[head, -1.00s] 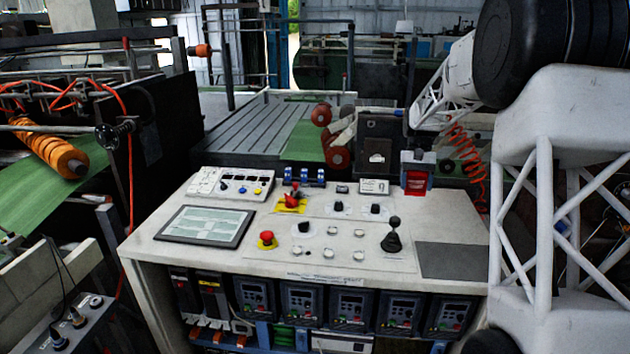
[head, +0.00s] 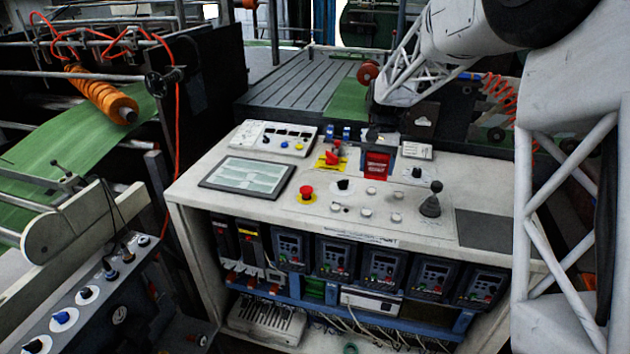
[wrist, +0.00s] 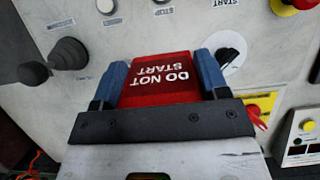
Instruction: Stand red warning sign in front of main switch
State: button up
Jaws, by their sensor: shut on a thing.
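The red warning sign (head: 376,166) is held at the back middle of the white console. In the wrist view, its face (wrist: 165,80) reads "DO NOT START". My gripper (wrist: 162,76) is shut on it, with a blue finger at each side edge. The main switch, a red handle (head: 333,157) on a yellow plate, is just left of the sign in the head view. In the wrist view the switch (wrist: 259,116) is at the right, apart from the sign and partly cropped by the gripper. I cannot tell whether the sign's foot touches the console.
A red emergency button (head: 306,192) and several small knobs lie forward of the sign. A grey joystick (head: 430,200) stands to the right. A flat screen (head: 246,176) is at the left. A bare dark pad (head: 484,230) is at the right end.

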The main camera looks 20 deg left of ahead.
jog(key=s+a, duration=0.3)
jog(key=s+a+f, duration=0.1)
jog(key=s+a, duration=0.6)
jog(key=a, duration=0.1)
jog(key=shift+s+f, duration=0.35)
jog(key=shift+s, duration=0.05)
jog(key=w+a, duration=0.2)
jog(key=w, duration=0.2)
jog(key=w+a+f, duration=0.1)
jog(key=w+a, duration=0.2)
jog(key=w, duration=0.2)
jog(key=w+a, duration=0.2)
jog(key=w, duration=0.3)
jog(key=shift+w+a+f, duration=0.1)
jog(key=shift+a+f, duration=0.15)
jog(key=shift+f, duration=1.75)
jog(key=shift+f, duration=0.1)
jog(key=o, duration=1)
